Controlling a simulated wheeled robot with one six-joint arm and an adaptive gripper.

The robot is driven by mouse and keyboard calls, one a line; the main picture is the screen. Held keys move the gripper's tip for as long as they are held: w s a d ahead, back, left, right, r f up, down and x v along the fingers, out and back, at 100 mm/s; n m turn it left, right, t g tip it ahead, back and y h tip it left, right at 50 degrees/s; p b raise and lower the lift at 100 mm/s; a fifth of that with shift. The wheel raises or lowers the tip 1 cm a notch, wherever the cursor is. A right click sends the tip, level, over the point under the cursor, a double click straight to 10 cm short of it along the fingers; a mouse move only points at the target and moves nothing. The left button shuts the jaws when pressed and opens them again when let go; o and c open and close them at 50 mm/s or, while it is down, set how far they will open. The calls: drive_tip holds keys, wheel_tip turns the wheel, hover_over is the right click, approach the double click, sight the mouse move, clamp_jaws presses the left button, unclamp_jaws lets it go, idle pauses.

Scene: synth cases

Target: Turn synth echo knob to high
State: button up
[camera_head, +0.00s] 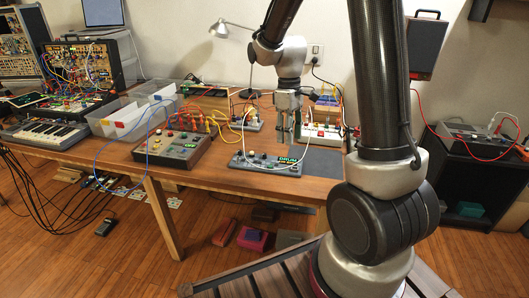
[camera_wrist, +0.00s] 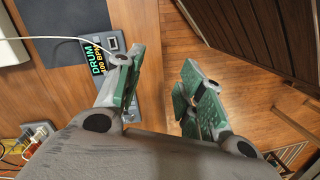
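A small grey synth box with a green "DRUM" display (camera_head: 268,166) lies flat near the front edge of the table. A larger dark synth case (camera_head: 174,149) with knobs and a small green display lies to its left. I cannot read any knob label, so I cannot tell which knob is echo or how it is set. My gripper (camera_head: 288,132) points down above the back of the drum box. In the wrist view my gripper (camera_wrist: 163,88) is open and empty, its green-padded fingers apart. The drum box (camera_wrist: 98,58) is partly hidden behind the left finger.
A white cable (camera_head: 322,172) loops beside the drum box. Clear bins (camera_head: 112,119) and a keyboard (camera_head: 44,134) stand at left. The wooden table edge (camera_head: 236,190) is close in front.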

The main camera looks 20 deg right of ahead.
sight(264, 155)
drive_tip(key=w+f+n, duration=1)
drive_tip(key=w+f, duration=0.1)
drive_tip(key=shift+w+a, duration=0.2)
drive_tip(key=w+n, duration=0.2)
drive_tip(key=w+n+t, duration=0.1)
drive_tip(key=w+n, duration=0.1)
drive_tip(key=n, duration=0.1)
drive_tip(key=w+r+n, duration=0.1)
drive_tip(key=w+n, duration=0.1)
drive_tip(key=n, duration=0.1)
drive_tip(key=shift+a+r+t, duration=0.1)
drive_tip(key=shift+t, duration=0.3)
drive_tip(key=n, duration=0.2)
drive_tip(key=shift+w+n, duration=0.15)
drive_tip(key=shift+n, duration=0.15)
drive_tip(key=shift+f, duration=0.3)
wheel_tip(264, 155, down, 7)
drive_tip(key=shift+f, duration=0.15)
drive_tip(key=shift+c, duration=0.3)
clamp_jaws()
